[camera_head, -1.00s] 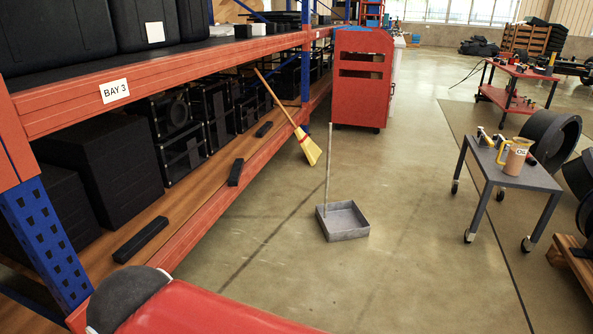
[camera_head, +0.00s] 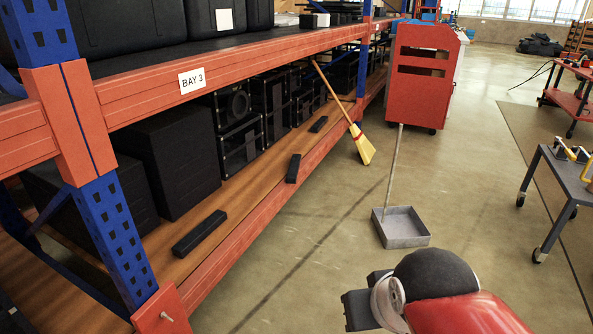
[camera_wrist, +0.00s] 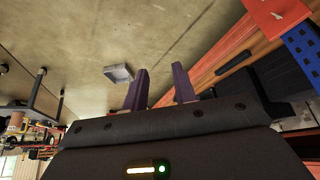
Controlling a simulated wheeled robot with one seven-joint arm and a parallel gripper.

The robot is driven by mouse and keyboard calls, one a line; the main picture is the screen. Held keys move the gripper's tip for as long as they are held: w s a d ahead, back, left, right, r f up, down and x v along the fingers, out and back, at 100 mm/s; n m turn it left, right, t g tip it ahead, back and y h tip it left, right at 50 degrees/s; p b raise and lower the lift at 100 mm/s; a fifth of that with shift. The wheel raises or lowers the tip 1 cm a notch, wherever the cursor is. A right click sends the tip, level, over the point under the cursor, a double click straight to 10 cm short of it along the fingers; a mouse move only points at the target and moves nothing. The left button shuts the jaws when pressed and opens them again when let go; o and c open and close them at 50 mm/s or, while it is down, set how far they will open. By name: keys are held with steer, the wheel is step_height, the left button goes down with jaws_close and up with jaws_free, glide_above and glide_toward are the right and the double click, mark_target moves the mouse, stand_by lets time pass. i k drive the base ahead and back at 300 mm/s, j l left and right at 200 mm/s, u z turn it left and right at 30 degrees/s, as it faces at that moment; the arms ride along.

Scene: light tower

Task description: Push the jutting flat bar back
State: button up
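Three dark flat bars lie on the wooden lower shelf of the rack in the head view: a near one (camera_head: 200,233), a middle one (camera_head: 293,168) and a far one (camera_head: 318,124). The middle bar lies closest to the orange front beam; I cannot tell clearly whether it juts past it. One dark bar (camera_wrist: 234,61) also shows in the wrist view near the orange beam. My gripper (camera_wrist: 160,80) has its two fingers apart with nothing between them. In the head view only its dark, partly hidden end shows at the bottom, out over the floor and apart from the bars.
The rack's blue and orange post (camera_head: 100,190) stands at left. Black cases (camera_head: 165,155) fill the shelf behind the bars. A broom (camera_head: 361,145) leans on the rack, and a dustpan (camera_head: 402,240) stands on the floor. A red cabinet (camera_head: 418,75) stands beyond.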

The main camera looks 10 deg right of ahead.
mark_target(294, 166)
steer(key=i+l+u, duration=0.35)
steer(key=i+l, duration=0.6)
steer(key=i, duration=0.35)
steer(key=i+l+u, duration=0.4)
steer(key=i+l, duration=0.75)
steer(key=l, duration=0.15)
